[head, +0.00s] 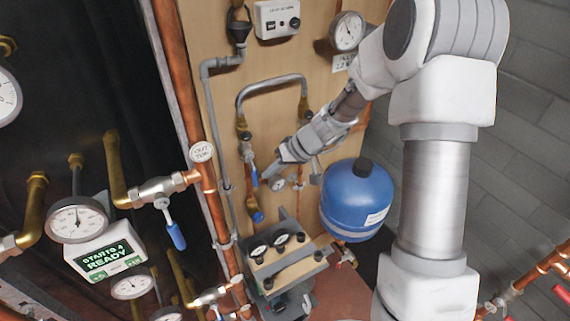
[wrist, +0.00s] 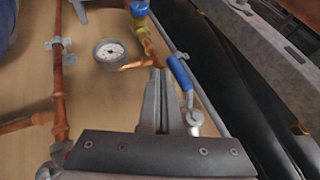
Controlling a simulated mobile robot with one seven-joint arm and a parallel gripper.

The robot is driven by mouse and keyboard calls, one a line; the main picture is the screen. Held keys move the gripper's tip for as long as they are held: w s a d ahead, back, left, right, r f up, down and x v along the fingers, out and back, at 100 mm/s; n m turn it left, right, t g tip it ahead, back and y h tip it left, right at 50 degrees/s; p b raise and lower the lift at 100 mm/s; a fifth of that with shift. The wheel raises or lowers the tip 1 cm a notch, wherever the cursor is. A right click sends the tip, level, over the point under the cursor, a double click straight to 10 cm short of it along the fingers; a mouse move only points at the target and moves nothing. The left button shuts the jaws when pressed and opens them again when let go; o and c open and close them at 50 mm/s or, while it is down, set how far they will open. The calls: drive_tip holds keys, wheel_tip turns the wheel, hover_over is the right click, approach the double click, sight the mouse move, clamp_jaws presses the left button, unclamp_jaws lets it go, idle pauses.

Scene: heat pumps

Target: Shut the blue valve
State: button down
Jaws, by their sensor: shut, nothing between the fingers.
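A valve lever with a blue grip (head: 254,174) is on the copper pipe at the middle of the wooden board. In the wrist view the blue grip (wrist: 180,73) slants just right of my fingertips, with its metal shank running down to a silver pivot. My gripper (head: 267,175) is shut and empty, its tips close beside the blue grip. In the wrist view my gripper (wrist: 157,78) has its fingers together; whether they touch the lever I cannot tell. Another blue-handled lever (head: 175,236) hangs from a silver valve further left.
A blue tank (head: 356,200) stands right of my gripper, below my forearm. A small gauge (wrist: 110,53) and a blue-capped brass fitting (wrist: 139,9) are close to the fingers. A grey bracket with dials (head: 282,250) juts out below.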

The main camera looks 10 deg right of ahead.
drive_tip(key=shift+s+a, duration=0.1)
drive_tip(key=shift+a, duration=0.3)
drive_tip(key=shift+f+b, duration=0.15)
drive_tip(key=shift+b, duration=0.15)
